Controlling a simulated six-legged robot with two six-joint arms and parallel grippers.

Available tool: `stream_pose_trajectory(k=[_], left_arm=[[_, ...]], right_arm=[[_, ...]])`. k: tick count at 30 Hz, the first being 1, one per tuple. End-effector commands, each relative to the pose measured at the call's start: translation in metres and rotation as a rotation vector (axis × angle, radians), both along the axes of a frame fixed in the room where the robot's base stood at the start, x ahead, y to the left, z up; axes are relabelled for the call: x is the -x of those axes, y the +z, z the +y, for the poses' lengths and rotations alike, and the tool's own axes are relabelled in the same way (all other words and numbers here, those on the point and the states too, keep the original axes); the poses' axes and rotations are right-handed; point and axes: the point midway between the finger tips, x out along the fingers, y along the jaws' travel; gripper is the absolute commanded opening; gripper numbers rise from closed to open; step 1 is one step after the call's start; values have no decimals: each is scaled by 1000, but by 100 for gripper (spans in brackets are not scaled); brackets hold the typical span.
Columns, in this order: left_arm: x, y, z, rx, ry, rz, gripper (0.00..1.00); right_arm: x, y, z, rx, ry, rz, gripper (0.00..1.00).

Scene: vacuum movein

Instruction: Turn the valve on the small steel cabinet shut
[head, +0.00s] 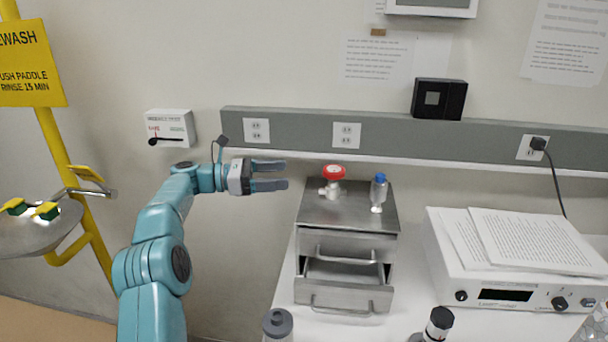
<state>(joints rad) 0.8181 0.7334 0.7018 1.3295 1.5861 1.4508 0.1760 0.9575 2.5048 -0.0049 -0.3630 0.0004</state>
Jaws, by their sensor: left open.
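The small steel cabinet (348,214) stands on the white bench, with its lower drawer (345,293) pulled out. On its top at the left is a valve with a round red handwheel (334,171) on a pale body. My left gripper (287,174) is open and empty, with its fingers pointing right. In the picture it is to the left of the red handwheel, with a gap between them. My right gripper does not show.
A small blue-capped clear vessel (378,193) stands on the cabinet's top at the right. A white instrument (500,285) with papers is farther right. Two dark-capped bottles, left (278,322) and right (438,325), stand in front. A yellow eyewash station (60,150) is at the left.

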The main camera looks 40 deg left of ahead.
Motion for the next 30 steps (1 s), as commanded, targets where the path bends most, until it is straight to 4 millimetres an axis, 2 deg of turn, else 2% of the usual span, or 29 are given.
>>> stream_pose_trajectory(k=[3, 9, 30], left_arm=[[15, 1, 16, 0, 3, 0, 82], [27, 0, 26, 0, 1, 0, 82], [28, 0, 26, 0, -1, 0, 82]], right_arm=[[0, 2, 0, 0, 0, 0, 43], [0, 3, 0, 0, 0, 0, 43], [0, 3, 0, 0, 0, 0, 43]])
